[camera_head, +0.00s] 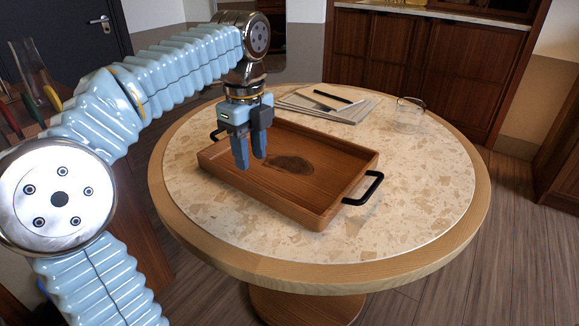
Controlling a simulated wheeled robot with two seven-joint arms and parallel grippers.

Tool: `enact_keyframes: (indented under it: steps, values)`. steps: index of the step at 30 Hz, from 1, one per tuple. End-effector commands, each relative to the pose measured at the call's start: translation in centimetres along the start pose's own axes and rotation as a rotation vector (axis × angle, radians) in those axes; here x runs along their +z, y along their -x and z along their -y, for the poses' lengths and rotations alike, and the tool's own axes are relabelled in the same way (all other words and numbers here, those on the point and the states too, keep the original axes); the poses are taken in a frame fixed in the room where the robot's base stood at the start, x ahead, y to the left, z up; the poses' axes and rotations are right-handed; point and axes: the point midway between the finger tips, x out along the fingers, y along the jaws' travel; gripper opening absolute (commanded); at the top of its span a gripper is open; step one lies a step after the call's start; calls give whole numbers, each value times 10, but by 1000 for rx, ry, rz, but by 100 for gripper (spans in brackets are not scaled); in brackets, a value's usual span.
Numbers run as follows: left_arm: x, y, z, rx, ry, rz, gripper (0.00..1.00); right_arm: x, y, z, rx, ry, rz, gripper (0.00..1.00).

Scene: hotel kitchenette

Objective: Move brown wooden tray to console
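The brown wooden tray (325,213) lies flat on the round table, a little left of its middle. One black handle (363,189) sticks out at its right end, and the other (214,135) shows at its left end, close to my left gripper. My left gripper (250,163) points down over the left part of the tray, with a narrow gap between its fingers and nothing seen between them. I cannot tell its height above the tray floor. My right gripper is out of view. A dark wooden cabinet (420,65) with a pale top stands at the back, possibly the console.
The round table (440,205) has a speckled stone top and wooden rim. Papers (318,107) with a dark pen lie behind the tray, and a clear glass (409,112) stands at the back right. The tabletop right of the tray is clear. Wooden floor lies beyond.

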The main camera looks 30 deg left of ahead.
Motion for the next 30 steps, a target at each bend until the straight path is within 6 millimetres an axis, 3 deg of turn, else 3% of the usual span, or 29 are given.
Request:
enact_keyframes:
  steps: [15,23,24,30]
  values:
    - [8,-64,-2,1,2,0,38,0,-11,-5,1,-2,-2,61]
    - [8,-68,-2,-1,1,-1,38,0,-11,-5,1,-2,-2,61]
    - [8,-68,-2,-1,1,-1,37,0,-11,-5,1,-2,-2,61]
    - [8,-68,-1,0,1,-1,6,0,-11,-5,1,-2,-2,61]
